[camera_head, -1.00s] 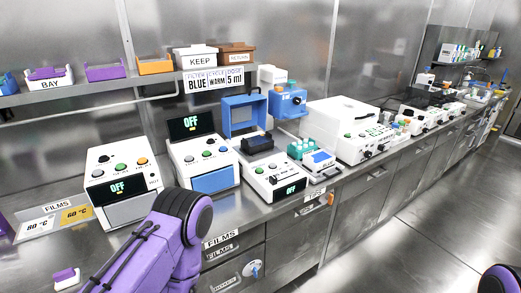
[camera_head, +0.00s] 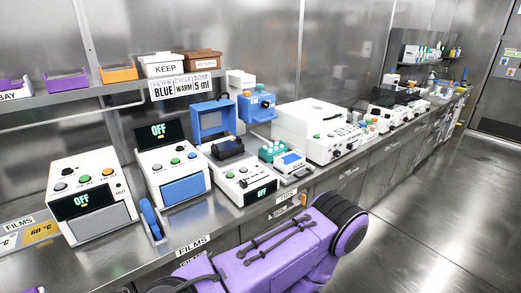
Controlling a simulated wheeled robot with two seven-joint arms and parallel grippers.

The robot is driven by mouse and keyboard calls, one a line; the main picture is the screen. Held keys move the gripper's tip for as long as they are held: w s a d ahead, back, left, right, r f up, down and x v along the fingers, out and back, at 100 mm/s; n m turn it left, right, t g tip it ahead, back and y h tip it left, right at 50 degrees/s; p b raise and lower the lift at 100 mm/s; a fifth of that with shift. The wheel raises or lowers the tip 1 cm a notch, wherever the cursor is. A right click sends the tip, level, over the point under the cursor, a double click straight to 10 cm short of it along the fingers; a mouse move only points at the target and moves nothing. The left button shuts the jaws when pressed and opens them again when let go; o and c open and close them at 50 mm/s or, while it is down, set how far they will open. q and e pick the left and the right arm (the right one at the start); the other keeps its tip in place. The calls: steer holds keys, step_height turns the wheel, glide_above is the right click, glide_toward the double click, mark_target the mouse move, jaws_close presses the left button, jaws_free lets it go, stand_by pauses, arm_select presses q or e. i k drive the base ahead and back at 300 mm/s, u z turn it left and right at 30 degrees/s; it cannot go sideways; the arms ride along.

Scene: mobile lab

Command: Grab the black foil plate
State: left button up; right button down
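A black block (camera_head: 228,149), which may be the black foil plate, sits on top of a small white machine (camera_head: 243,178) with an OFF display, in the middle of the bench. I cannot tell for sure that it is the foil plate. A purple link of my arm crosses the bottom middle of the head view, in front of the bench edge. Neither gripper's fingers show.
White machines with OFF screens stand at left (camera_head: 88,196) and centre-left (camera_head: 172,172). A blue upright item (camera_head: 151,217) stands between them. A blue open frame (camera_head: 212,119) and a teal rack (camera_head: 272,151) are nearby. The floor (camera_head: 430,220) at right is clear.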

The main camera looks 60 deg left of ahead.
mark_target(230, 148)
steer(key=i, duration=1.15)
steer(key=u, duration=1.75)
